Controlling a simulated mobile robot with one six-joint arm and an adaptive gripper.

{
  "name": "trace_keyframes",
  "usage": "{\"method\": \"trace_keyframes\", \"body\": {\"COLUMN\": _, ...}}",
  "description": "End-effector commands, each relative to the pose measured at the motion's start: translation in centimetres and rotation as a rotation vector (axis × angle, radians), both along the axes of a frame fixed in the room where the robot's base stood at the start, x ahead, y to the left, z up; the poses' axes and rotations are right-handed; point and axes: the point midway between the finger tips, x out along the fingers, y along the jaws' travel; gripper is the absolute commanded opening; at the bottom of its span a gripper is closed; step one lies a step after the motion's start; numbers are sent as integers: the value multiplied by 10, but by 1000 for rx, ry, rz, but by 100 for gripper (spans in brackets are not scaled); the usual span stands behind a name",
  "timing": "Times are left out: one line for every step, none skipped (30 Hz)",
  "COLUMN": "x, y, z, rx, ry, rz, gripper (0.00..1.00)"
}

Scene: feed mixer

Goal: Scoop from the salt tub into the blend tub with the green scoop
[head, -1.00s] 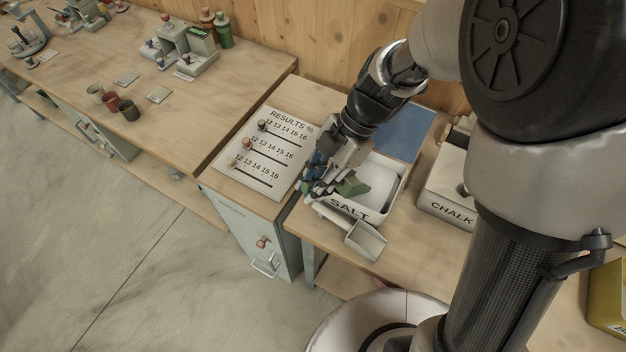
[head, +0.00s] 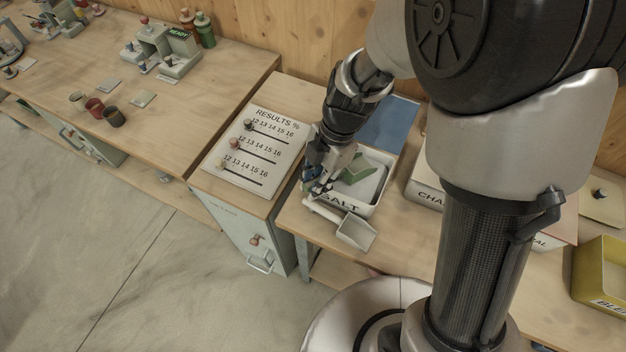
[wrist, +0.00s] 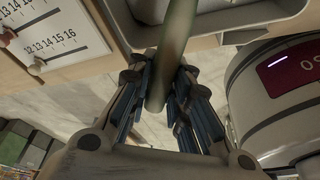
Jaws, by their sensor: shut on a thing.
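My gripper (head: 322,180) is shut on the handle of the green scoop (head: 357,172). In the wrist view the green handle (wrist: 176,45) runs up between the fingers (wrist: 158,95). In the head view the scoop's head is over or inside the white salt tub (head: 372,208); I cannot tell whether it touches the salt or holds any. My fingers are at the tub's left side. The yellow blend tub (head: 600,262) stands at the far right, partly cut off by the picture edge.
A pale scoop (head: 355,232) lies in front of the salt tub. The chalk tub (head: 425,193) stands to its right, partly behind my arm. A blue panel (head: 390,122) is behind the salt tub. The results board (head: 252,155) lies left of my gripper.

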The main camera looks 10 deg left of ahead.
Motion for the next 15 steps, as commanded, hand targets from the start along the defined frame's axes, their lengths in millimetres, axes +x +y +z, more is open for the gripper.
{"method": "trace_keyframes", "body": {"x": 0, "y": 0, "z": 5, "rx": 2, "ry": 2, "rz": 0, "gripper": 0}}
{"method": "trace_keyframes", "body": {"x": 0, "y": 0, "z": 7, "rx": 4, "ry": 3, "rz": 0, "gripper": 0}}
{"method": "trace_keyframes", "body": {"x": 1, "y": 0, "z": 10, "rx": 6, "ry": 4, "rz": 0, "gripper": 0}}
{"method": "trace_keyframes", "body": {"x": 1, "y": -1, "z": 12, "rx": 8, "ry": 5, "rz": 0, "gripper": 0}}
{"method": "trace_keyframes", "body": {"x": 1, "y": -1, "z": 14, "rx": 8, "ry": 7, "rz": 0, "gripper": 0}}
{"method": "trace_keyframes", "body": {"x": 1, "y": -1, "z": 17, "rx": 10, "ry": 8, "rz": 0, "gripper": 0}}
{"method": "trace_keyframes", "body": {"x": 1, "y": -1, "z": 19, "rx": 11, "ry": 10, "rz": 0, "gripper": 0}}
{"method": "trace_keyframes", "body": {"x": 1, "y": -1, "z": 22, "rx": 13, "ry": 11, "rz": 0, "gripper": 0}}
{"method": "trace_keyframes", "body": {"x": 1, "y": -1, "z": 24, "rx": 15, "ry": 11, "rz": 0, "gripper": 0}}
{"method": "trace_keyframes", "body": {"x": 1, "y": -1, "z": 26, "rx": 16, "ry": 12, "rz": 0, "gripper": 0}}
{"method": "trace_keyframes", "body": {"x": 1, "y": -1, "z": 29, "rx": 17, "ry": 14, "rz": 0, "gripper": 0}}
{"method": "trace_keyframes", "body": {"x": 1, "y": -2, "z": 31, "rx": 19, "ry": 16, "rz": 0, "gripper": 0}}
{"method": "trace_keyframes", "body": {"x": 1, "y": -2, "z": 33, "rx": 21, "ry": 17, "rz": 0, "gripper": 0}}
{"method": "trace_keyframes", "body": {"x": 1, "y": -2, "z": 36, "rx": 21, "ry": 18, "rz": 0, "gripper": 0}}
{"method": "trace_keyframes", "body": {"x": 1, "y": -2, "z": 38, "rx": 22, "ry": 19, "rz": 0, "gripper": 0}}
